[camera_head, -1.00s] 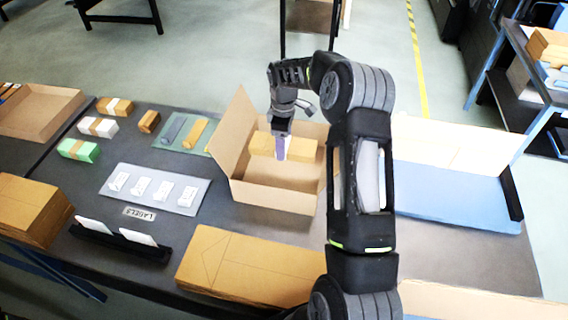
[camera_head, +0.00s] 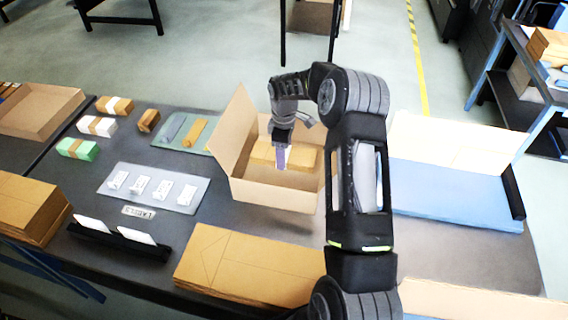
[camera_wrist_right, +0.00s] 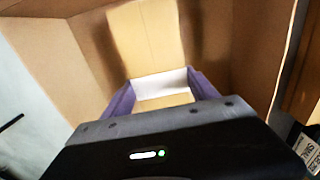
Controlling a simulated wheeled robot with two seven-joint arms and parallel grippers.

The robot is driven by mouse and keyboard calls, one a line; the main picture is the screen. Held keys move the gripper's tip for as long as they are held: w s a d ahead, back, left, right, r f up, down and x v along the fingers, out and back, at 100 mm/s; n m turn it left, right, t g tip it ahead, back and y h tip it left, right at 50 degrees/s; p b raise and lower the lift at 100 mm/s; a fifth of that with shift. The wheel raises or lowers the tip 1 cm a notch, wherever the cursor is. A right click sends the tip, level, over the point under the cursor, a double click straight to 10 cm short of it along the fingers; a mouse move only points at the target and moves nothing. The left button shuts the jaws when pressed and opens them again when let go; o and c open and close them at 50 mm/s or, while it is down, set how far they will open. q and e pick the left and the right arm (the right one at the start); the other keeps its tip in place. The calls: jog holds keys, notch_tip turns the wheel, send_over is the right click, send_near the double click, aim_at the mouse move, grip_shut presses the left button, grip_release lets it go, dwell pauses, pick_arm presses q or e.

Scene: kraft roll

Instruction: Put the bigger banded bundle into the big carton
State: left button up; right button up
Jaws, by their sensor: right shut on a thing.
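The big carton (camera_head: 268,195) stands open on the table in the head view, with its left flap raised. My right gripper (camera_head: 281,160) reaches down inside it from above. It is shut on a kraft-coloured bundle (camera_head: 304,158) with a white band. In the right wrist view the bundle (camera_wrist_right: 145,40) extends away from my right gripper (camera_wrist_right: 163,95), with its white band between the purple fingers. The bundle is within the carton's walls. I cannot tell whether its underside touches the carton floor. My left gripper is not in view.
Several smaller banded bundles (camera_head: 97,126) lie at the left. A grey tray (camera_head: 155,188) with white labels, a black rack (camera_head: 118,240) and flat kraft stacks (camera_head: 245,262) lie in front. A blue and white surface (camera_head: 450,190) is to the right.

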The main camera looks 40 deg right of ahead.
jog(key=shift+f+b, duration=1.1)
jog(key=shift+f, duration=1.35)
jog(key=shift+f, duration=0.2)
jog(key=o, duration=1.6)
jog(key=shift+r, duration=0.1)
